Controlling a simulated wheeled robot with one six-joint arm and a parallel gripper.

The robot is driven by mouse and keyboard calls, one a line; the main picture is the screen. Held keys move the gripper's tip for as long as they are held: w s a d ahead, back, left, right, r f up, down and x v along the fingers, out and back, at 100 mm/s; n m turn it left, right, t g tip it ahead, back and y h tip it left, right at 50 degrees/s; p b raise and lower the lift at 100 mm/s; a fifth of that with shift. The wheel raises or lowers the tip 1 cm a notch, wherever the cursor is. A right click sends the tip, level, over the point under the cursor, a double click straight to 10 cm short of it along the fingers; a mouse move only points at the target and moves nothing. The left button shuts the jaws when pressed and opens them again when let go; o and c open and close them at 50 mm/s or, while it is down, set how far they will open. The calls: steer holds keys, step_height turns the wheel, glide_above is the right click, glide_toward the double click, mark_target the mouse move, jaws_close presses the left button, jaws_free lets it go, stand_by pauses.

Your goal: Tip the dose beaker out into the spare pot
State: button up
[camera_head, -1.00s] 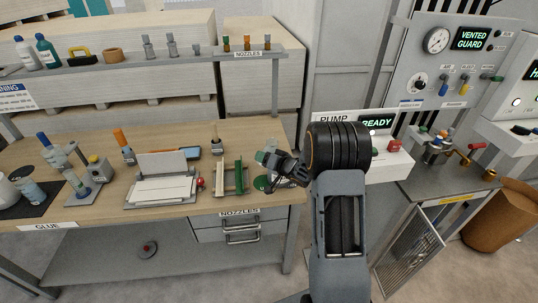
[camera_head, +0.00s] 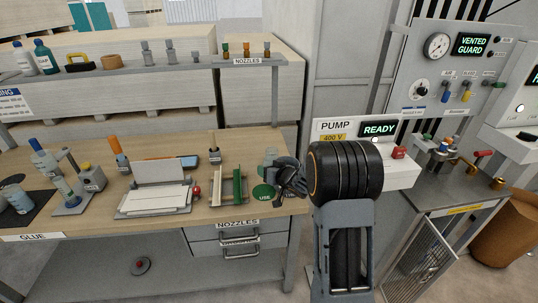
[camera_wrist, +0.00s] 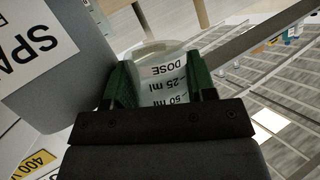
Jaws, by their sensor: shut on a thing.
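The dose beaker (camera_wrist: 163,72) is clear, with a printed DOSE label and 25 ml and 50 ml marks that read upside down in the wrist view. My gripper (camera_wrist: 160,82) is shut on it, a green finger on each side. Its contents and tilt I cannot tell. A grey body with a white label beginning "SPA" (camera_wrist: 30,42), apparently the spare pot, is close to the left of the beaker in the wrist view. In the head view my gripper (camera_head: 269,161) is over the bench's right end. The beaker is hard to make out there, and I cannot pick out the spare pot.
The PUMP box (camera_head: 339,126), showing READY, stands to the right. Nozzles stand on the shelf (camera_head: 150,68) above.

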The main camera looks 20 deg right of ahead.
steer(key=shift+r, duration=0.2)
steer(key=shift+s+a+r+p, duration=0.1)
steer(key=shift+a+r+p, duration=0.45)
steer(key=shift+r, duration=0.25)
steer(key=shift+s+a+r+p, duration=0.1)
steer(key=shift+a+r+p, duration=0.35)
steer(key=shift+r+p, duration=0.3)
steer(key=shift+s+a+r+p, duration=0.1)
steer(key=shift+a+r+p, duration=0.4)
steer(key=shift+r, duration=0.35)
steer(key=shift+n+h+b, duration=0.3)
steer(key=shift+n+b, duration=0.1)
steer(key=shift+b, duration=0.5)
steer(key=shift+r+n+h+b, duration=0.3)
steer(key=shift+r+n+b, duration=0.15)
steer(key=shift+n+b, duration=0.2)
